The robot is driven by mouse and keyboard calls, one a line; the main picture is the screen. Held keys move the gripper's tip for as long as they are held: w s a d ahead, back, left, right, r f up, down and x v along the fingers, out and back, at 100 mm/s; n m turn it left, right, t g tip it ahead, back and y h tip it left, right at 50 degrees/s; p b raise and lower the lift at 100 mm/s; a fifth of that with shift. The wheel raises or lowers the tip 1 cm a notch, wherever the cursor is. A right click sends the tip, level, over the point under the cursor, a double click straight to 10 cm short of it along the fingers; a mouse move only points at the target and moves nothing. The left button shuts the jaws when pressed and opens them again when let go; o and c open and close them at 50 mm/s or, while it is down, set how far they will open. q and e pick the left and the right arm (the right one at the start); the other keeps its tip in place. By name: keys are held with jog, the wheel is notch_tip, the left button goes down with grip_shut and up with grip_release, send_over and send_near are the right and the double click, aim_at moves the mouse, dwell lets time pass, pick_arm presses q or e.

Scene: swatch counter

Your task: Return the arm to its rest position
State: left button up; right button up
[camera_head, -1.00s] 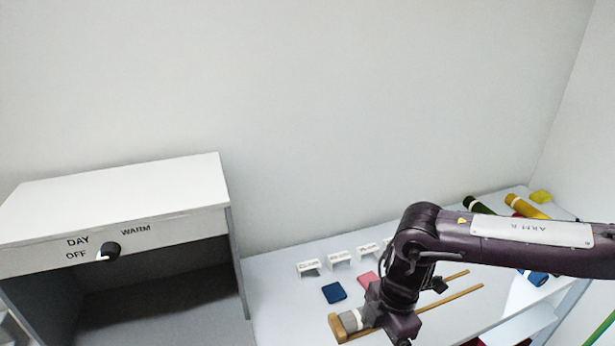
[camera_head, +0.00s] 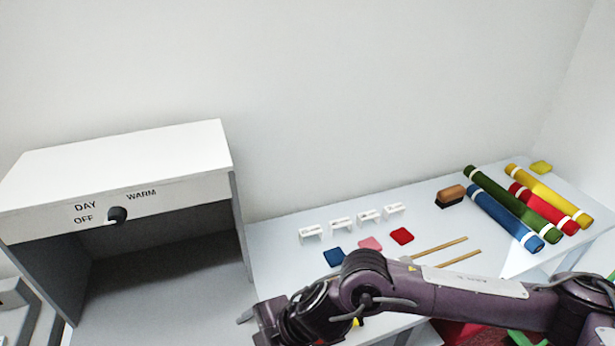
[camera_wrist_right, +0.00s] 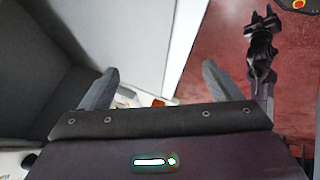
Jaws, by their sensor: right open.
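My right arm (camera_head: 470,292) comes in from the right along the counter's front, its elbow bent near the bottom middle. My right gripper is low in the head view, left of the elbow, where a grey finger (camera_head: 245,316) shows. In the right wrist view the right gripper (camera_wrist_right: 160,82) has its two grey fingers wide apart with nothing between them. My left gripper does not show in the head view.
The light booth (camera_head: 115,175) with its knob (camera_head: 117,215) stands at left. The white counter (camera_head: 290,265) holds blue, pink and red swatches (camera_head: 402,236), small label stands (camera_head: 342,223), wooden rails (camera_head: 440,246), a brush (camera_head: 451,195) and several fabric rolls (camera_head: 500,215).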

jog(key=s+a+r+m+t+y, duration=0.2)
jog(key=a+r+y, duration=0.1)
jog(key=a+r, duration=0.3)
jog(key=w+d+r+m+t, duration=0.2)
jog(key=w+r+m+t, duration=0.2)
jog(key=r+m, duration=0.2)
jog(key=w+d+f+m+t+h, duration=0.25)
jog(key=d+m+h, duration=0.35)
jog(key=d, duration=0.6)
jog(key=s+d+f+m+g+h, duration=0.2)
jog(key=s+d+f+m+g, duration=0.25)
jog(key=d, duration=0.55)
jog(key=s+d+f+m+g+h, duration=0.15)
jog(key=s+d+f+m, duration=0.25)
jog(key=s+d+f, duration=0.45)
notch_tip(320, 180, down, 30)
jog(key=d+g, duration=0.1)
jog(key=d, duration=0.1)
jog(key=s+d+f, duration=0.1)
jog(key=s+f, duration=0.7)
jog(key=s, duration=0.1)
jog(key=s+d+f+g+h, duration=0.1)
jog(key=s+d+f, duration=0.1)
jog(key=s+f, duration=0.7)
jog(key=shift+s+d, duration=0.3)
jog(key=shift+s, duration=0.4)
